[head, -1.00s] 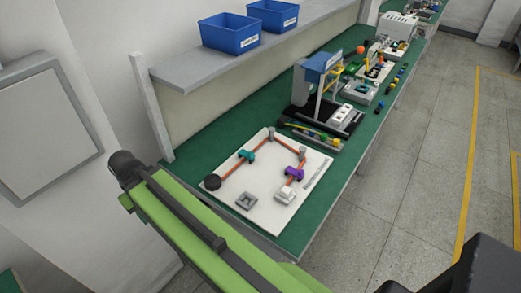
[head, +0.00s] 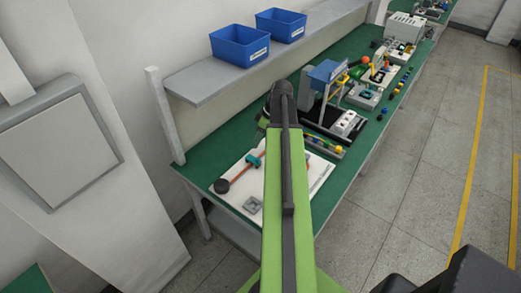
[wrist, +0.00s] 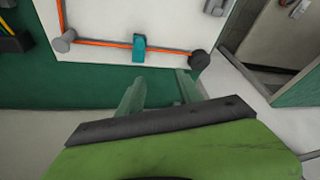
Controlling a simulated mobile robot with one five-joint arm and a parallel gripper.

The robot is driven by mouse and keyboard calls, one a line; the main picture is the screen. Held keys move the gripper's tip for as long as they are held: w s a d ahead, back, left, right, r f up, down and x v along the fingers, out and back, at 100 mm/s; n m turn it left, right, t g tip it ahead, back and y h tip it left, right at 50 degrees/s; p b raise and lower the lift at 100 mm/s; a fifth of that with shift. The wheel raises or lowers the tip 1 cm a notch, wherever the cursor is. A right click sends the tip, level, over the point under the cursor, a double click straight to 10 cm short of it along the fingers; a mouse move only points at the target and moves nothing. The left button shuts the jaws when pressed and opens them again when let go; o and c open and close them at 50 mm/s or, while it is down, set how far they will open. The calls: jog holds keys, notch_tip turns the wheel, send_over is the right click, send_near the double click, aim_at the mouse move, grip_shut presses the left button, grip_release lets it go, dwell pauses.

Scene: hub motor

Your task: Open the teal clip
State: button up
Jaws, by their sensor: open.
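The teal clip (head: 254,161) sits across the orange-red cord (head: 240,172) on the white board (head: 322,172). The clip also shows in the wrist view (wrist: 139,47), on the cord between a grey post (wrist: 64,41) and a black round knob (wrist: 200,60). Whether the clip is open or shut I cannot tell. My gripper (wrist: 158,78) is open and empty, its two pale fingers apart. In the wrist view its fingertips lie just below the clip and the board's edge, apart from the clip.
A grey square block (head: 252,205) lies on the board. A blue-topped stand (head: 326,72) and a black tray with a white device (head: 347,122) stand beyond on the green bench. Two blue bins (head: 240,45) rest on the shelf (head: 200,88) behind.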

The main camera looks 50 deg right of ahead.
jog(key=n, duration=0.1)
send_near(258, 158)
jog(key=shift+t, duration=0.4)
jog(key=b+x, duration=0.3)
jog(key=b, duration=0.2)
jog(key=b+x, duration=0.2)
jog(key=b, duration=0.3)
jog(key=s+b+x, duration=0.1)
jog(key=b+x, duration=0.2)
jog(key=b, duration=0.2)
jog(key=shift+w+a+f+b, duration=0.15)
jog(key=shift+a+f+b, duration=0.1)
jog(key=shift+f+b, duration=0.15)
grip_shut()
